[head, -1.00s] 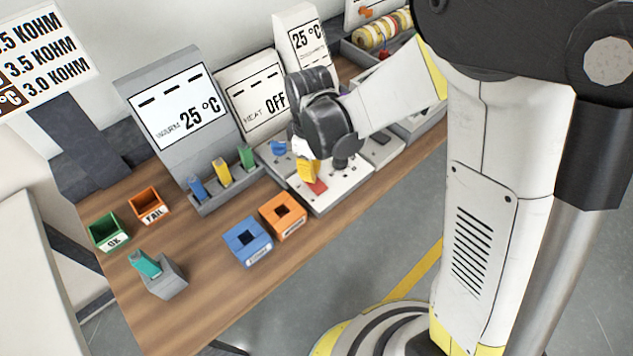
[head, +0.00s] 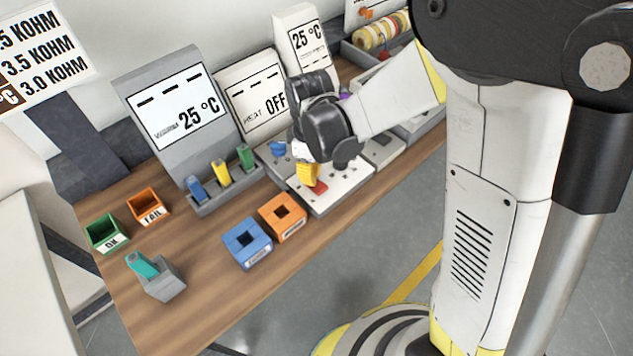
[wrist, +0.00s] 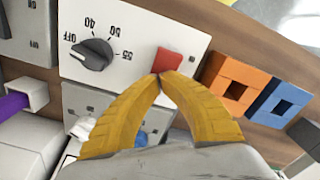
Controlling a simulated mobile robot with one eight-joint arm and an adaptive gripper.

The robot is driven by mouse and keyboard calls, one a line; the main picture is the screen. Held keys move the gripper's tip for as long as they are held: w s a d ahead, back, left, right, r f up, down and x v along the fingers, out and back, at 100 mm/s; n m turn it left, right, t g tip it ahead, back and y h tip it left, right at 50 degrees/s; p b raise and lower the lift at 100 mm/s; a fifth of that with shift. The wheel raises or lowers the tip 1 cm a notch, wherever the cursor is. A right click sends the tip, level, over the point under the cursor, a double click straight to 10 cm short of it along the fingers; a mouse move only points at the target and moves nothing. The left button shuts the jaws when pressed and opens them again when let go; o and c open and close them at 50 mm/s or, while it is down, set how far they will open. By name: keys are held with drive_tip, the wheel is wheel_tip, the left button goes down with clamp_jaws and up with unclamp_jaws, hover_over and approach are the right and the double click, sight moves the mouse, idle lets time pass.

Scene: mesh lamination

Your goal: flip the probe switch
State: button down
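A red rocker switch (wrist: 168,60) sits on a white panel (wrist: 130,25) beside a black dial marked OFF, 40, 50 and 55. The red switch also shows in the head view (head: 319,188). No label naming it as the probe switch can be read. My gripper (wrist: 160,75) has yellow fingers with their tips together at the switch's near edge. Nothing shows between the tips. I cannot tell whether they touch the switch. In the head view my gripper (head: 309,183) is over the white panel, and my wrist hides part of it.
Beside the panel stand an orange box (head: 283,217) and a blue box (head: 247,243). A grey display (head: 178,112) reads 25 °C, and a white one (head: 254,94) reads HEAT OFF. A grey holder (head: 163,280) with a teal piece stands at the front left. Bare wood (head: 195,250) lies between.

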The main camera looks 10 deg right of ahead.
drive_tip(key=shift+r+p, duration=2.35)
drive_tip(key=shift+r, duration=1.15)
drive_tip(key=shift+d+r, duration=0.15)
drive_tip(key=s+d+r+m+t+b, duration=0.4)
drive_tip(key=s+d+r+m+t, duration=0.3)
drive_tip(key=s+d+r+m, duration=0.4)
drive_tip(key=shift+d+r+m, duration=0.2)
drive_tip(key=shift+d+m, duration=0.7)
drive_tip(key=shift+d, duration=0.2)
drive_tip(key=shift+w, duration=0.1)
